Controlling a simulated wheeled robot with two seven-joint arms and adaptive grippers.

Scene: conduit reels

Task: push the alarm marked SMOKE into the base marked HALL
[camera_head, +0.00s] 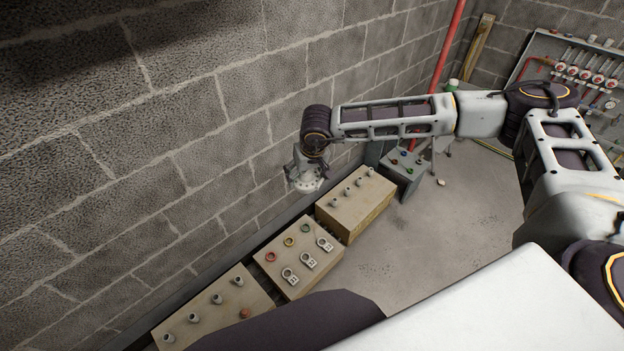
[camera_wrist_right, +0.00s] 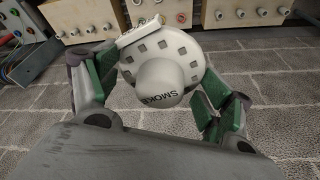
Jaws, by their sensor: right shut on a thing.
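The alarm marked SMOKE (camera_wrist_right: 160,80) is a round white disc with vent slots and a protruding dome that carries the word. It also shows in the head view (camera_head: 307,184), close to the block wall and above the wooden boxes. My right gripper (camera_wrist_right: 158,72) is shut on it, with green-padded fingers on both sides of the disc; in the head view the right gripper (camera_head: 306,172) is partly hidden behind the wrist. No base marked HALL can be made out in either view. My left gripper is out of view.
Wooden boxes with knobs and rings (camera_head: 300,268) stand along the foot of the block wall (camera_head: 185,130). A grey box with coloured buttons (camera_head: 403,165), a red pipe (camera_head: 447,50) and a gauge panel (camera_head: 585,70) are farther right. The floor (camera_head: 400,255) beside the boxes is clear.

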